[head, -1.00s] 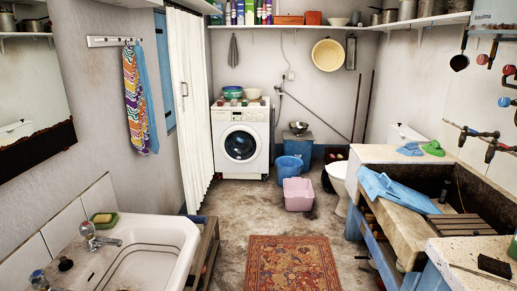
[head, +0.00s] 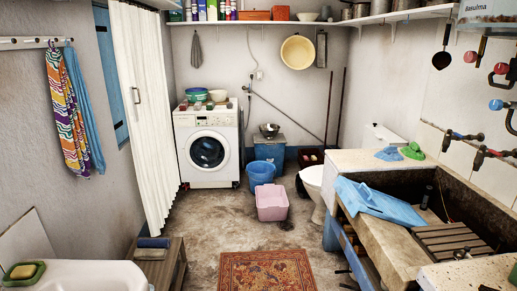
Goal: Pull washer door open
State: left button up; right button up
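The white front-loading washer (head: 208,172) stands against the back wall, left of centre in the head view. Its round door (head: 207,151), with dark glass and a pale ring, looks shut. Bowls and small items stand on the washer's top. Neither of my grippers is in view, and the washer is some distance ahead across the floor.
A patterned rug (head: 268,273) lies on bare floor ahead. A pink basin (head: 271,202) and a blue bucket (head: 261,173) stand right of the washer. A white curtain (head: 145,120) hangs on its left. The stone trough (head: 365,228) lines the right, a white sink (head: 75,275) the near left.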

aim_at(206, 151)
jog(key=i, duration=3.85)
jog(key=i+u, duration=0.15)
jog(key=i, duration=0.45)
jog(key=i+l+u, duration=0.15)
jog(key=i, duration=0.45)
